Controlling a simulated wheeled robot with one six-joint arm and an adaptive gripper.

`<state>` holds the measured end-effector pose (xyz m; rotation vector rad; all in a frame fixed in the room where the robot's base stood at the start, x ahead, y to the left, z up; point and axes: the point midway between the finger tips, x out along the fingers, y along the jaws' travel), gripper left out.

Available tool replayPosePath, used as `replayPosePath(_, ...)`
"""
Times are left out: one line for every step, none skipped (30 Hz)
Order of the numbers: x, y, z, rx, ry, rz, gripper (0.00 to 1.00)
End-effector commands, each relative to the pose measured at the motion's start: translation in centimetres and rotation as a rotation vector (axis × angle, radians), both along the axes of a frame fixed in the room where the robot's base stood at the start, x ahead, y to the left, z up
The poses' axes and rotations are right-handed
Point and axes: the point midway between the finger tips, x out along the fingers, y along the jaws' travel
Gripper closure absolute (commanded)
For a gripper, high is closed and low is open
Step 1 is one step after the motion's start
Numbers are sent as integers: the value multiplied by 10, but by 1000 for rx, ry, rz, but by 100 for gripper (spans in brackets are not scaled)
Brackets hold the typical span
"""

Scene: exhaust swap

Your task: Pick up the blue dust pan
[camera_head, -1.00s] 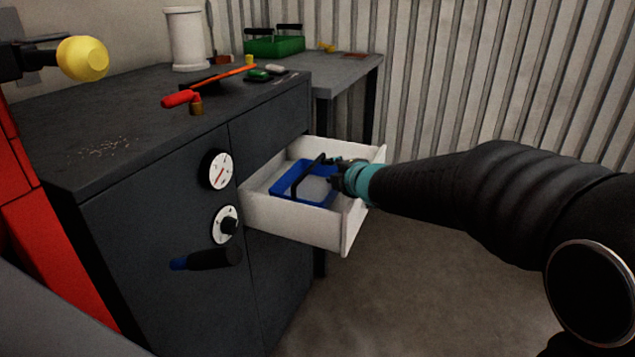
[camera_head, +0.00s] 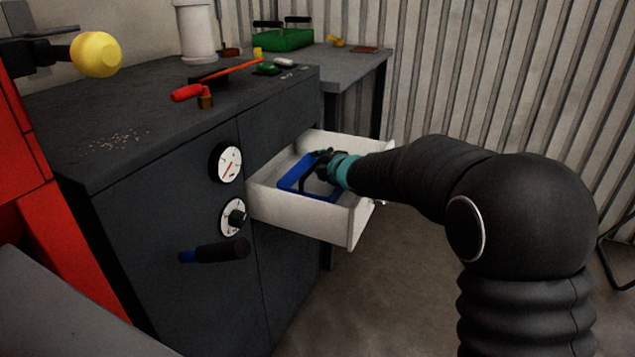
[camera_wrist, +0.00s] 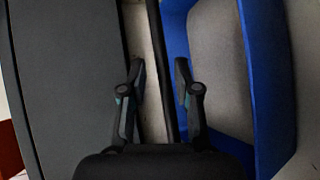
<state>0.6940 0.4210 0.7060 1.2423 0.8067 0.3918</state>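The blue dust pan (camera_head: 290,187) lies in the pulled-out white drawer (camera_head: 300,215). My gripper (camera_head: 322,163) reaches into the drawer from the right, at the dust pan, and hides part of it. In the wrist view, the blue rim of the dust pan (camera_wrist: 267,85) fills the right side. Its dark handle bar (camera_wrist: 163,50) runs between my two spread fingers (camera_wrist: 159,68), nearer the right one. A gap shows on the left of the bar, so the fingers are not closed on it.
The drawer belongs to a dark cabinet (camera_head: 170,240) with two dials and a blue-black handle (camera_head: 215,251). On its top lie a red-handled tool (camera_head: 187,92), crumbs (camera_head: 115,140) and a white cylinder (camera_head: 195,35).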

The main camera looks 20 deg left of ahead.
Motion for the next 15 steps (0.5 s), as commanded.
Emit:
replayPosePath(5, 5, -4, -2, 2, 1, 69)
replayPosePath(8, 8, -5, -1, 2, 1, 69)
replayPosePath(11, 12, -8, -1, 2, 1, 69)
replayPosePath(14, 14, -9, -1, 2, 1, 69)
replayPosePath(17, 17, -9, -1, 1, 1, 69)
replayPosePath(20, 19, -11, -1, 2, 1, 69)
replayPosePath(22, 21, -12, -1, 2, -1, 69)
replayPosePath(23, 23, -12, 0, 1, 0, 69)
replayPosePath(25, 25, -13, 0, 1, 0, 69)
replayPosePath(26, 25, -14, 0, 1, 0, 69)
replayPosePath(27, 26, -15, -1, 2, -1, 69)
replayPosePath(27, 27, -15, 0, 1, 0, 69)
replayPosePath(28, 27, -15, 0, 1, 0, 69)
replayPosePath(28, 27, -15, 0, 1, 0, 69)
replayPosePath(28, 27, -15, 0, 1, 0, 69)
